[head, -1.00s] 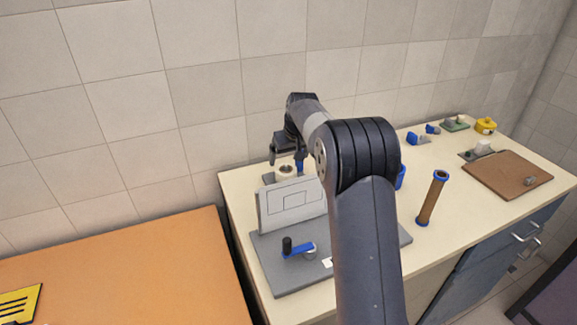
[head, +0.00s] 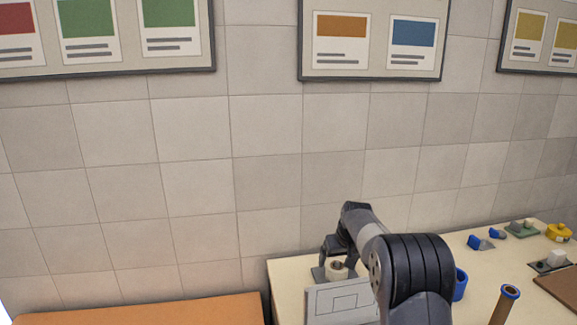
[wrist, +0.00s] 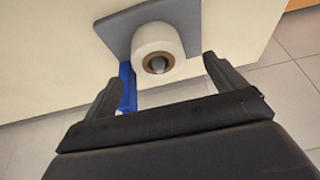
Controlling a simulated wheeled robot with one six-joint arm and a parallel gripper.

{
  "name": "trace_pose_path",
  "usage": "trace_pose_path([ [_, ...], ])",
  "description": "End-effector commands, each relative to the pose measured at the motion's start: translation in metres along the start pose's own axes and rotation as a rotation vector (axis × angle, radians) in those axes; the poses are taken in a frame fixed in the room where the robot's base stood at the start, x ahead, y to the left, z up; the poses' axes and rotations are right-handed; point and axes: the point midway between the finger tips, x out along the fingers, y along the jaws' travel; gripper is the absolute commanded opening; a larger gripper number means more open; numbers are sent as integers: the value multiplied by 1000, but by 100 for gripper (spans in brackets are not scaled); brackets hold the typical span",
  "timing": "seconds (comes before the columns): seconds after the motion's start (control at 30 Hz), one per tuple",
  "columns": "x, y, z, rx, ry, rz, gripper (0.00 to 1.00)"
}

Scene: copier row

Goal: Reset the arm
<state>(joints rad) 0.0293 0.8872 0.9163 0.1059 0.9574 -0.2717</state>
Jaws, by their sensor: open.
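My gripper (wrist: 165,85) is open in the wrist view, with its two dark fingers spread and nothing between them. Just beyond the fingertips is a white roll (wrist: 157,47) with a brown core, on a grey plate (wrist: 122,30). A blue part (wrist: 127,88) shows beside the left finger. In the head view my gripper (head: 338,258) hangs over the far left of the cream table, close to the same roll (head: 336,269). My arm hides part of the table.
A white panel (head: 340,303) stands in front of the roll. A brown tube with blue ends (head: 506,305), blue parts (head: 480,243), a yellow part (head: 559,232) and a brown board (head: 562,291) are to the right. An orange surface (head: 190,309) is at left. Framed posters (head: 373,40) hang on the tiled wall.

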Motion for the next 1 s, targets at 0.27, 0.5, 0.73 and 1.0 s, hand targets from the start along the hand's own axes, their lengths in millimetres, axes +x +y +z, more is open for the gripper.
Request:
trace_pose_path([
  [0.27, 31, 1, 0, 1, 0, 0, 90],
  [0.5, 37, 2, 0, 1, 1, 1, 90],
  [0.73, 36, 1, 0, 1, 1, 0, 90],
  [1.0, 24, -6, 3, 11, -6, -9, 90],
])
